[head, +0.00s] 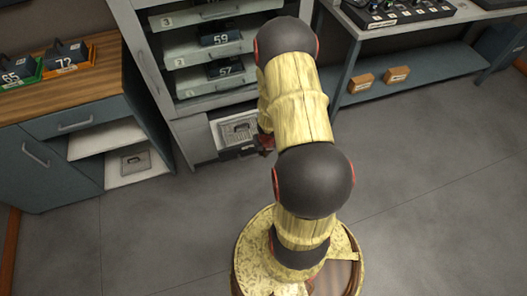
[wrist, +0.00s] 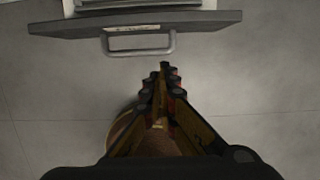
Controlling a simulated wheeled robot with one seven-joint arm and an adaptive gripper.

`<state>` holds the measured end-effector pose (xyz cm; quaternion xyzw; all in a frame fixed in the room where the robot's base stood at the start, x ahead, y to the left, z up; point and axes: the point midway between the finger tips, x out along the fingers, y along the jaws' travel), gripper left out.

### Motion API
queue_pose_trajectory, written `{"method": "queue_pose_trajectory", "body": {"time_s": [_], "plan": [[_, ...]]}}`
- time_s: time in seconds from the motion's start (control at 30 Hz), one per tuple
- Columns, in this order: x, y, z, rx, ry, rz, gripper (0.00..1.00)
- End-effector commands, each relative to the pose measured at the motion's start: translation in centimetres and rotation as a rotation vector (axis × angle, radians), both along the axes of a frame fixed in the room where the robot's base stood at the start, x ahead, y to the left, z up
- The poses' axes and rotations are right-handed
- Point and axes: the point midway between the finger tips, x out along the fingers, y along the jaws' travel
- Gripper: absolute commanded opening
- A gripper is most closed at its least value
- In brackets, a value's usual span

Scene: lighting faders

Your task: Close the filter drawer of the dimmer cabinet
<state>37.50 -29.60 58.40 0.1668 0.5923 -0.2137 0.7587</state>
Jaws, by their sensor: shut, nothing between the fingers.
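The filter drawer (head: 222,131) is at the bottom of the grey dimmer cabinet (head: 152,66). It stands pulled out, with a light grey filter (head: 238,128) visible inside it. In the wrist view its dark grey front panel (wrist: 205,22) spans the top, with a label and a bar handle (wrist: 140,52). In the head view my arm hides most of my gripper (head: 264,147) and part of the drawer's right side.
Shelves above the drawer hold numbered dimmer modules (head: 222,68). A wooden-topped side cabinet (head: 52,128) with an open lower shelf stands at left. A bench (head: 398,28) with a control desk and a lower shelf with small boxes (head: 361,83) is at right. The floor between is clear.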

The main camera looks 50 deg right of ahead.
Motion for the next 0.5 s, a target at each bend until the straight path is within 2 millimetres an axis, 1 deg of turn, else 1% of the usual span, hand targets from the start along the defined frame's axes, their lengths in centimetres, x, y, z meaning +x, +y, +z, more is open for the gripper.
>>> {"method": "queue_pose_trajectory", "body": {"time_s": [0.03,0.07,0.1,0.13,0.5], "plan": [[0.2,-0.1,-1.6,0.001,0.002,0.0,0.0],[0.3,-0.2,-2.2,0.001,0.001,0.0,0.0],[0.7,-0.4,-1.5,0.001,0.001,0.0,0.0],[1.0,-0.6,-1.3,0.0,0.0,0.0,0.0],[3.3,-2.0,-1.2,0.001,0.001,0.0,0.0]]}}
